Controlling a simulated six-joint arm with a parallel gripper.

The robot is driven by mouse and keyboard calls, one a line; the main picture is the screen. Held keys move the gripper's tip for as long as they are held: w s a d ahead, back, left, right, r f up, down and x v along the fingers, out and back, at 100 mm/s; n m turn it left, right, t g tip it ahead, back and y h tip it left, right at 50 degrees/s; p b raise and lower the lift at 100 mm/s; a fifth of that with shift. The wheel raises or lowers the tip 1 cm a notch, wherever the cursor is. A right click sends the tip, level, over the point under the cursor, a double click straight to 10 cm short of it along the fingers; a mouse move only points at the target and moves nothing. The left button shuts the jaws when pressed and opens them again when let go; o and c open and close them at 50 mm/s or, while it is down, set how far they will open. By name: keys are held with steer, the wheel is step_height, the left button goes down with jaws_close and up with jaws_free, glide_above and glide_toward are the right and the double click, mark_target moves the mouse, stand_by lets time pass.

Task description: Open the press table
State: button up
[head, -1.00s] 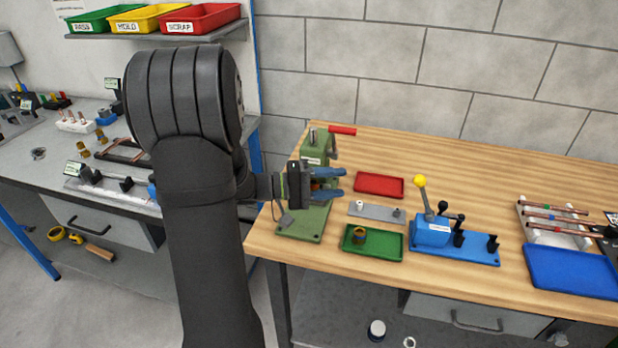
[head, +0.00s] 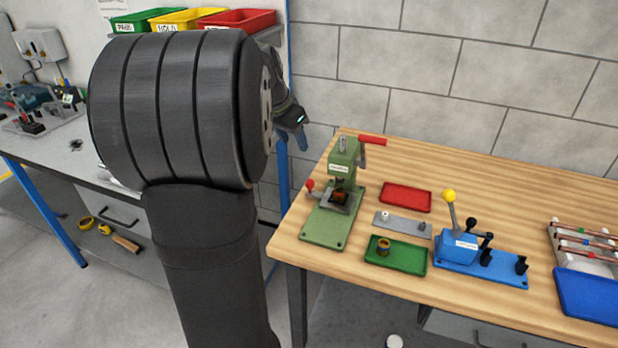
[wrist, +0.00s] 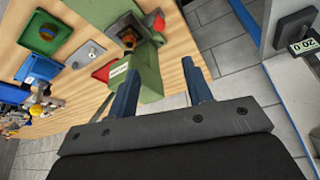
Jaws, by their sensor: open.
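The green press (head: 345,160) stands on its green base at the left end of the wooden bench. Its red lever (head: 372,141) points right at the top. The grey press table (head: 325,200) sits low on the press, with a red knob (head: 310,185) at its left. A brown, copper-coloured part (head: 340,197) is at the table, under the press head. In the wrist view the press (wrist: 148,75) lies beyond the fingers. My gripper (wrist: 158,68) is open and empty. In the head view its blue fingers show up and left of the press, apart from it.
A green tray (head: 396,257) holds a brass-coloured ring (head: 384,246). A blue lever fixture (head: 470,250) and blue tray (head: 590,295) stand further right.

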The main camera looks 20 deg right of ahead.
mark_target(310, 180)
steer(key=x, duration=1.7)
steer(key=shift+f, duration=0.15)
jaws_close()
